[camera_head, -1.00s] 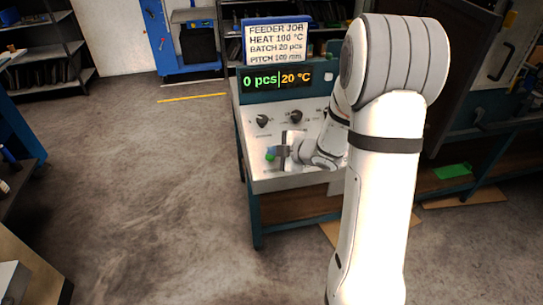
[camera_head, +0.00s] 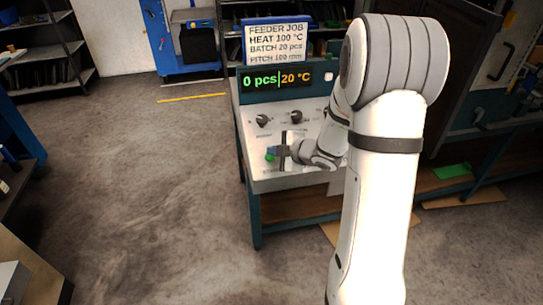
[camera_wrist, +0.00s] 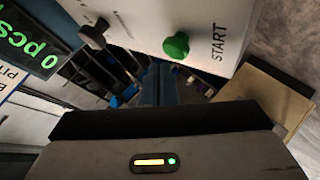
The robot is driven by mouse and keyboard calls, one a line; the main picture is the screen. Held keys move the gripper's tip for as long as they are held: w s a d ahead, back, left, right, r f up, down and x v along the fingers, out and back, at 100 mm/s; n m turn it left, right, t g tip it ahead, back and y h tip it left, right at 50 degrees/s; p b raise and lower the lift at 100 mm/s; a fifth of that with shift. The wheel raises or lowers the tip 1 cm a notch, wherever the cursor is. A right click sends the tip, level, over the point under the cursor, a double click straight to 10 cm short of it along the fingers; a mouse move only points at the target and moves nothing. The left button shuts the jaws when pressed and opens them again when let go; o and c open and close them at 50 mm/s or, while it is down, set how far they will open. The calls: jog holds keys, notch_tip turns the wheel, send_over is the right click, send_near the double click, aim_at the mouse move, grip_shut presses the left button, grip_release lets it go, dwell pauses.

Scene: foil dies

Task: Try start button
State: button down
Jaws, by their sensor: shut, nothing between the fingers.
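The green start button (camera_head: 270,157) sits at the lower left of the white control panel (camera_head: 252,150). In the wrist view the button (camera_wrist: 177,45) is a round green knob beside the printed word START (camera_wrist: 218,42). My gripper (camera_head: 280,151) is shut and empty, close to the button on its right in the head view. In the wrist view its narrow dark fingers (camera_wrist: 160,72) point toward the panel, just below and left of the button. I cannot tell whether they touch it. The display (camera_head: 277,80) reads 0 pcs and 20 °C.
Two black knobs (camera_head: 262,120) and (camera_head: 296,117) are on the panel above the button. A sign (camera_head: 273,43) above the display reads FEEDER JOB, HEAT 100 °C, BATCH 20 pcs, PITCH 100 mm. My arm hides the panel's right side. The floor (camera_head: 150,190) at left is clear.

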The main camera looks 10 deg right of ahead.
jog(key=shift+w+f+b, duration=0.15)
jog(key=shift+f+b, duration=0.15)
jog(key=shift+f, duration=0.15)
jog(key=shift+w+f+b, duration=0.1)
jog(key=shift+f+b, duration=0.35)
jog(key=shift+f, duration=0.05)
dwell(0.6)
jog(key=shift+r, duration=0.1)
jog(key=shift+s+r+p, duration=0.25)
jog(key=shift+r+p, duration=0.5)
jog(key=shift+r, duration=0.1)
jog(key=r+p, duration=0.1)
jog(key=s+r+p, duration=0.1)
jog(key=r, duration=0.1)
jog(key=r+p, duration=0.1)
jog(key=shift+s+r+p, duration=0.3)
jog(key=shift+r+p, duration=0.05)
dwell(0.8)
